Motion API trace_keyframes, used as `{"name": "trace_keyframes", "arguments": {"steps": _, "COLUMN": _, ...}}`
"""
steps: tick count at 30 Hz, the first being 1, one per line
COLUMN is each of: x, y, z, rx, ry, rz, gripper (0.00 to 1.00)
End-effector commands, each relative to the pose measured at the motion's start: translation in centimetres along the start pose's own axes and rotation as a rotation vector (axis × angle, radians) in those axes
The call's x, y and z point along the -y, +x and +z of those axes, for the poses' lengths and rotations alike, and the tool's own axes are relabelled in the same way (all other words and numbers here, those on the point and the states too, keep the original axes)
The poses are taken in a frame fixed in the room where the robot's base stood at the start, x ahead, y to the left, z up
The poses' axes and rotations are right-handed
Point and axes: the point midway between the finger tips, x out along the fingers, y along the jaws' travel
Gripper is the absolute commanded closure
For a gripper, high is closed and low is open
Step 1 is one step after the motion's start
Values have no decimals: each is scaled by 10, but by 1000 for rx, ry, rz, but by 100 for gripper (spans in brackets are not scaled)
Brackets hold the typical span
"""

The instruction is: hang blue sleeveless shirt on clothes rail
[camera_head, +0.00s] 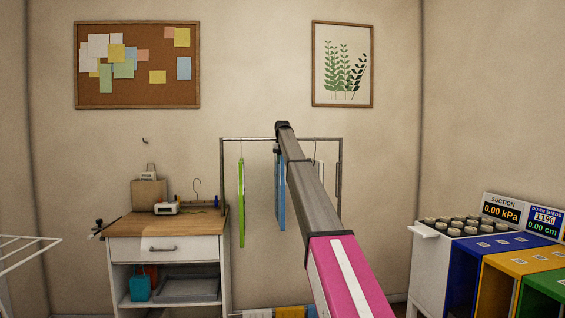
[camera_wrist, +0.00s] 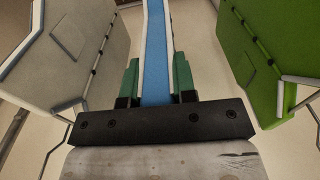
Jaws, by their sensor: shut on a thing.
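The blue sleeveless shirt (camera_head: 281,195) hangs edge-on at the clothes rail (camera_head: 258,139) in the head view, just below the end of my arm. Its top and any hook are hidden by my arm, so I cannot tell whether it is on the bar. In the wrist view, my gripper (camera_wrist: 156,78) has its green fingers shut on the blue shirt (camera_wrist: 155,50), one finger on each side.
A lime green garment (camera_head: 241,205) hangs left of the blue shirt and shows at right in the wrist view (camera_wrist: 255,55). A pale garment (camera_wrist: 75,45) is close on the other side. A wooden-topped cabinet (camera_head: 165,250) stands left of the rail.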

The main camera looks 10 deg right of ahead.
Motion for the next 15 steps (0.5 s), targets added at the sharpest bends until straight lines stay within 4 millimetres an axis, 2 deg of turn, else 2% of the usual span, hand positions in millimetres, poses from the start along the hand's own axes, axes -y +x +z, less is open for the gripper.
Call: {"name": "trace_keyframes", "arguments": {"steps": 15, "x": 0, "y": 31, "z": 4, "rx": 1, "ry": 0, "rz": 0, "gripper": 100}}
